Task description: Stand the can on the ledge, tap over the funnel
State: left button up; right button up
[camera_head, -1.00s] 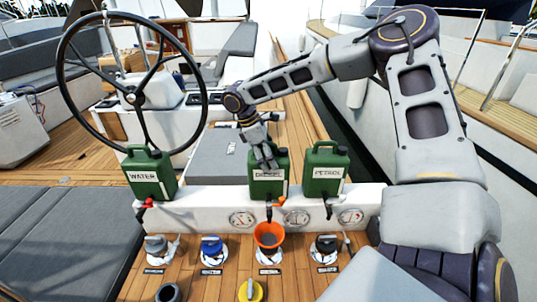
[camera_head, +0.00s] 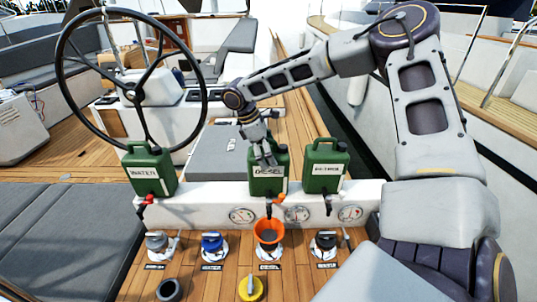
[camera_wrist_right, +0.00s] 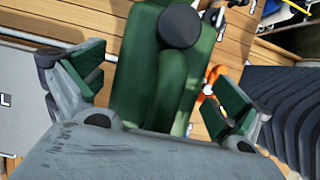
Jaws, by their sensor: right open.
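The green diesel can (camera_head: 268,181) stands upright on the white ledge (camera_head: 192,205), between two other green cans. My right gripper (camera_head: 264,154) is at the top of this can. In the right wrist view my right gripper (camera_wrist_right: 158,95) is open, with a green-padded finger on each side of the can (camera_wrist_right: 160,75) and gaps between them. The can's dark cap shows there, and a bit of orange shows beyond the right finger. My left gripper is out of view.
The water can (camera_head: 150,182) stands left on the ledge and the petrol can (camera_head: 325,180) right. Several capped deck fillers, such as the blue one (camera_head: 212,244), line the deck in front. A yellow cap (camera_head: 250,288) lies nearer. A steering wheel (camera_head: 134,85) rises behind left.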

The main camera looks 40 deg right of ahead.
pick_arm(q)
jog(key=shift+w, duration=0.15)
pick_arm(e)
jog(key=shift+r, duration=0.1)
jog(key=shift+w+a+r, duration=0.15)
jog(key=shift+r, duration=0.4)
jog(key=v, duration=0.4)
jog(key=shift+w+r, duration=0.1)
jog(key=shift+r, duration=0.1)
jog(key=v, duration=0.6)
jog(key=shift+r, duration=0.15)
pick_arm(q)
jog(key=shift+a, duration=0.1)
pick_arm(e)
jog(key=shift+r, duration=0.1)
